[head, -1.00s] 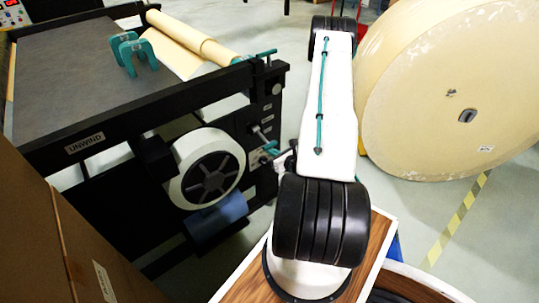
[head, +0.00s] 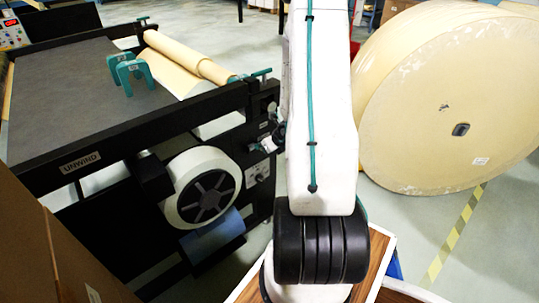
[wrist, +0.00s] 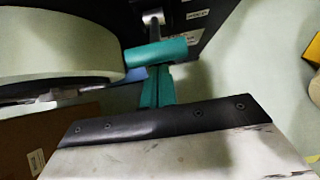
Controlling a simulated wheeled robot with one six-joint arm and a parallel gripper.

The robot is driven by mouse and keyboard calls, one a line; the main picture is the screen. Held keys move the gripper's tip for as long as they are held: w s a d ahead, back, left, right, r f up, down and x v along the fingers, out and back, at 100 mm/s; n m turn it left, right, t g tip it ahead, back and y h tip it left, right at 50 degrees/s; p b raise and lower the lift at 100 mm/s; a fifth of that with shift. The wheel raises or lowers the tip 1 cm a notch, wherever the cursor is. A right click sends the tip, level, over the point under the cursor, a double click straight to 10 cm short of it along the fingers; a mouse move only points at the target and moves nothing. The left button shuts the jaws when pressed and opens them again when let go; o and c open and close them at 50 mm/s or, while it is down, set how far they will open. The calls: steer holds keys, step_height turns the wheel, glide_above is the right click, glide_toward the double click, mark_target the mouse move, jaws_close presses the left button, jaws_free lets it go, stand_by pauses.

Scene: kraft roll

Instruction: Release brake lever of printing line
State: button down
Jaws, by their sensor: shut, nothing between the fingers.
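The brake lever shows in the wrist view as a grey shaft (wrist: 153,20) with a teal crosswise grip (wrist: 156,52), in front of a black panel. My gripper (wrist: 158,76) has its teal fingers together and empty, just below the grip in the picture. The fingertips overlap the grip's lower edge; I cannot tell whether they touch it. My arm hides most of the gripper there.
A white roll with a black hub (head: 206,190) sits left of the lever. A large kraft roll (head: 430,110) stands on the floor at the right. A brown box (head: 50,240) fills the lower left. Open floor lies beyond the kraft roll's yellow floor stripe (head: 452,235).

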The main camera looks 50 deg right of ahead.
steer(key=shift+w+d+r, duration=0.15)
steer(key=shift+w+r, duration=0.3)
steer(key=shift+r, duration=0.15)
steer(key=shift+w+d+r, duration=0.1)
steer(key=shift+w+r, duration=0.05)
steer(key=s+a+f, duration=0.1)
steer(key=s+f, duration=0.3)
steer(key=s+a+r, duration=0.1)
steer(key=s+r, duration=0.2)
steer(key=r, duration=0.6)
steer(key=shift+s+r, duration=0.3)
stand_by(0.3)
